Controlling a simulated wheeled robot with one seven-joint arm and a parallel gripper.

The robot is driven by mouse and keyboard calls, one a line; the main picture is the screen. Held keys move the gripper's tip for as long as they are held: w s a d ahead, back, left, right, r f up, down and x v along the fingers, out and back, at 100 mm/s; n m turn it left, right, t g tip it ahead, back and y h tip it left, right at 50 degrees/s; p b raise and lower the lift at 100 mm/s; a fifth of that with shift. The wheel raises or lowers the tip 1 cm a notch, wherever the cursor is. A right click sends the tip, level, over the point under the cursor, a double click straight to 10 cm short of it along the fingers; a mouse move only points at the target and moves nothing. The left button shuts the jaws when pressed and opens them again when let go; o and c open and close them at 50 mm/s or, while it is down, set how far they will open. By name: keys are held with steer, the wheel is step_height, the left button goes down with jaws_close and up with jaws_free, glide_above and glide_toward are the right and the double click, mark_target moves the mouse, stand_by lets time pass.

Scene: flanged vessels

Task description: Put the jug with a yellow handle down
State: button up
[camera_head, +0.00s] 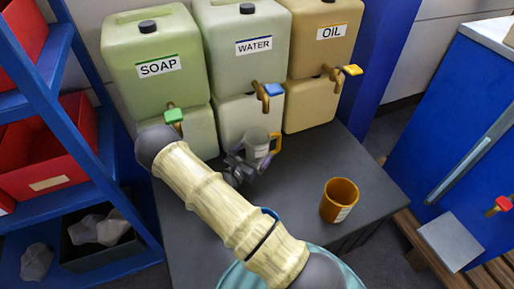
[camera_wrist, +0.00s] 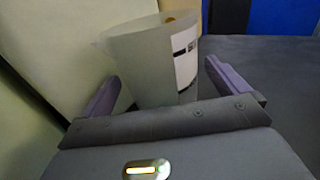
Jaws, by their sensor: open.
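The jug (camera_head: 256,147) is a translucent grey vessel with a yellow handle (camera_head: 276,142). It appears to stand upright on the dark table (camera_head: 295,170), below the water container's tap. In the wrist view the jug (camera_wrist: 150,62) shows a white label and sits between the fingers. My gripper (camera_head: 243,163) is open around the jug, and it also shows in the wrist view (camera_wrist: 160,85) with its purple fingers apart on both sides. A gap shows between the right finger and the jug. Whether the left finger touches it I cannot tell.
Containers labelled SOAP (camera_head: 158,70), WATER (camera_head: 253,50) and OIL (camera_head: 325,38) stand behind with taps overhanging the table. An orange-brown cup (camera_head: 340,200) stands to the right. A blue shelf (camera_head: 75,90) with red bins is at left. The table between jug and cup is clear.

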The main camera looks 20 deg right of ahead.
steer(key=p+v, duration=0.1)
steer(key=v, duration=0.8)
steer(key=shift+s+a, duration=0.1)
steer(key=shift+a, duration=0.1)
steer(key=shift+r, duration=0.15)
